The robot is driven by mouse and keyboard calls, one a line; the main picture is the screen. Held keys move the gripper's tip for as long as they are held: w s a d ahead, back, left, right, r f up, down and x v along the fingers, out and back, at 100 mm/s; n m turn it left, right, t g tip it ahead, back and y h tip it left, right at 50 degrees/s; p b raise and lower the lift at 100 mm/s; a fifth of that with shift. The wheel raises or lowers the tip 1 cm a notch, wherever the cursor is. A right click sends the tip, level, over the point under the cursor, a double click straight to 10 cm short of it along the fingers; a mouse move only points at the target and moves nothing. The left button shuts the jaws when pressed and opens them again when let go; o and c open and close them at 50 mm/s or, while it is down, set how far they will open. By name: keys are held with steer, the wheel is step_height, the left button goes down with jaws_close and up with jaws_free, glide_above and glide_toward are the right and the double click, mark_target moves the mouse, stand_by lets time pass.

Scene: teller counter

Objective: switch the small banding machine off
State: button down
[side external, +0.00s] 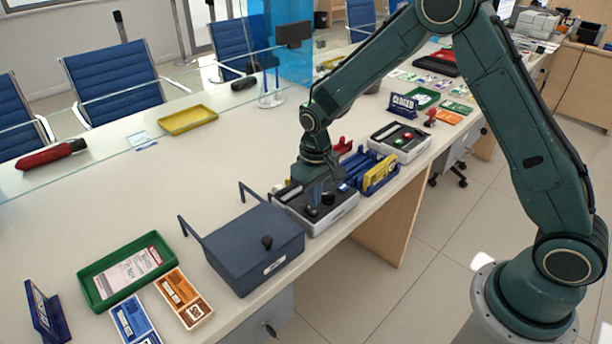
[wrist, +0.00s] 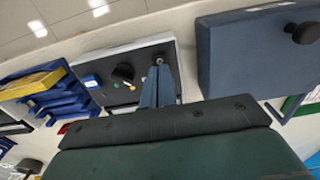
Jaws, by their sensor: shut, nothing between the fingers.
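A low machine (side external: 342,212) with a white body and dark top panel stands near the counter's front edge; I take it for the small banding machine, though no label is readable. The wrist view shows its dark panel (wrist: 112,68) with a black knob (wrist: 123,73), small green and yellow marks, and a small metallic switch or stud near my fingertips. My gripper (side external: 315,200) points down over this panel. In the wrist view my gripper (wrist: 160,72) is shut and empty, its tips beside the metallic part; whether they touch it is unclear.
A blue-grey box (side external: 250,248) with a black knob stands close on the left. A blue rack (side external: 376,180) with a yellow piece is close on the right. Beyond it is another white machine (side external: 412,148) with red and green buttons. The counter behind is mostly clear.

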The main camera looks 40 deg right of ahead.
steer(key=shift+r, duration=2.3)
steer(key=shift+r, duration=0.1)
step_height(320, 180, up, 9)
steer(key=t, duration=0.1)
glide_above(315, 212)
steer(key=s+d, duration=0.1)
steer(key=s, duration=0.4)
steer(key=s+d+r+t, duration=0.1)
steer(key=s+r+t, duration=0.1)
steer(key=s+r, duration=0.5)
steer(key=s+r+t, duration=0.1)
steer(key=s+r, duration=0.1)
steer(key=s, duration=0.6)
steer(key=s+d+r+t, duration=0.1)
steer(key=s+r, duration=0.1)
steer(key=s, duration=0.5)
steer(key=shift+s+d+t, duration=0.25)
steer(key=shift+s+t, duration=0.05)
steer(key=shift+s, duration=0.1)
